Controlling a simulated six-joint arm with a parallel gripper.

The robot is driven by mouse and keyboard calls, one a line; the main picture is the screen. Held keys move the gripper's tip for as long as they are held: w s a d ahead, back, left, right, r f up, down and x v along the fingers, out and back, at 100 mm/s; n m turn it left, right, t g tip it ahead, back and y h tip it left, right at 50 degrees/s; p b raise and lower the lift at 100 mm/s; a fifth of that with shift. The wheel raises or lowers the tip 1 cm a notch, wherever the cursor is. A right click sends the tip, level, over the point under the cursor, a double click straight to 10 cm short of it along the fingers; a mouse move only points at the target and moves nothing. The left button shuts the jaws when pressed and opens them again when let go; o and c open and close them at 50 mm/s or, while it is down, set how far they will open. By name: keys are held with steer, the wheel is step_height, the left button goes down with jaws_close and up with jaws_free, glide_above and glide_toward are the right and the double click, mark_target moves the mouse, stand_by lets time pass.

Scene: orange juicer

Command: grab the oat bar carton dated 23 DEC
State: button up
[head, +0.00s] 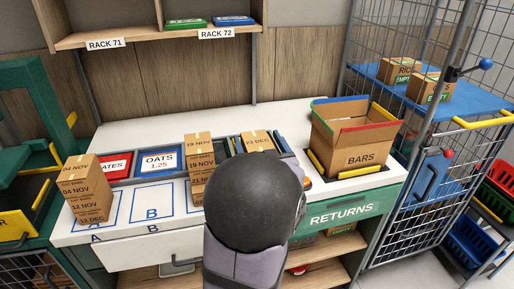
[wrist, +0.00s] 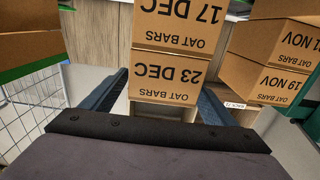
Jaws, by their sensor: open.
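The oat bar carton marked 23 DEC (wrist: 163,82) is a brown box at the top of a stack. In the head view its taped top (head: 257,139) shows behind my arm, and the rest is hidden. The wrist view is upside down, so the 17 DEC carton (wrist: 178,25) is directly under it. My gripper (wrist: 164,86) is open, with one dark blue finger on each side of the 23 DEC carton. I cannot tell whether either finger touches it. My arm hides the fingers in the head view.
A stack topped by a 19 NOV carton (head: 198,142) stands close on the left; it also shows in the wrist view (wrist: 277,80). Another stack (head: 85,190) stands at the counter's left end. An open BARS box (head: 356,140) stands on the right. The counter (head: 150,228) is partly clear.

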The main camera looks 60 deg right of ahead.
mark_target(254, 133)
steer(key=shift+p+x, duration=0.55)
steer(key=shift+x, duration=1.75)
steer(key=shift+a+f, duration=0.1)
steer(key=shift+a, duration=0.05)
steer(key=c, duration=1.2)
